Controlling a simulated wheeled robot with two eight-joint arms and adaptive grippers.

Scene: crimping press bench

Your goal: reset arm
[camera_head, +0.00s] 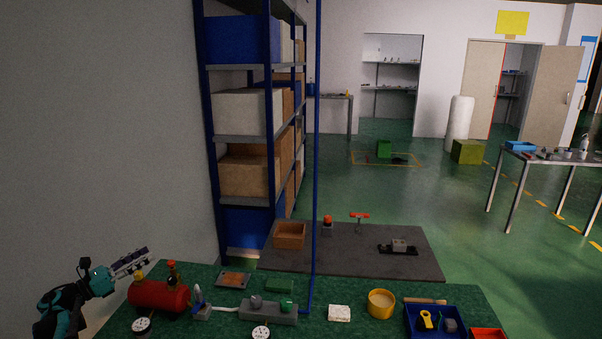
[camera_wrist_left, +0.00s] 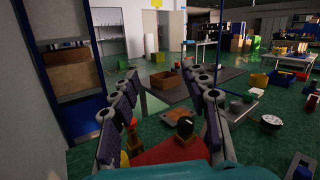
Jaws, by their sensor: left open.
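My left gripper (camera_head: 138,261) is at the lower left in the head view, raised beside the left end of the green bench (camera_head: 180,270). Its dark-padded fingers point to the right. In the left wrist view the two fingers stand wide apart with nothing between them, so it is open and empty. A red tank (camera_head: 160,296) with dark and yellow fittings lies just right of the arm and also shows low between the fingers in the wrist view (camera_wrist_left: 170,152). My right gripper is in neither view.
The bench holds a grey press block (camera_head: 268,312), round gauges (camera_head: 141,327), a yellow cup (camera_head: 381,304) and a blue tray (camera_head: 410,322). A blue-framed shelf (camera_head: 213,160) rises behind.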

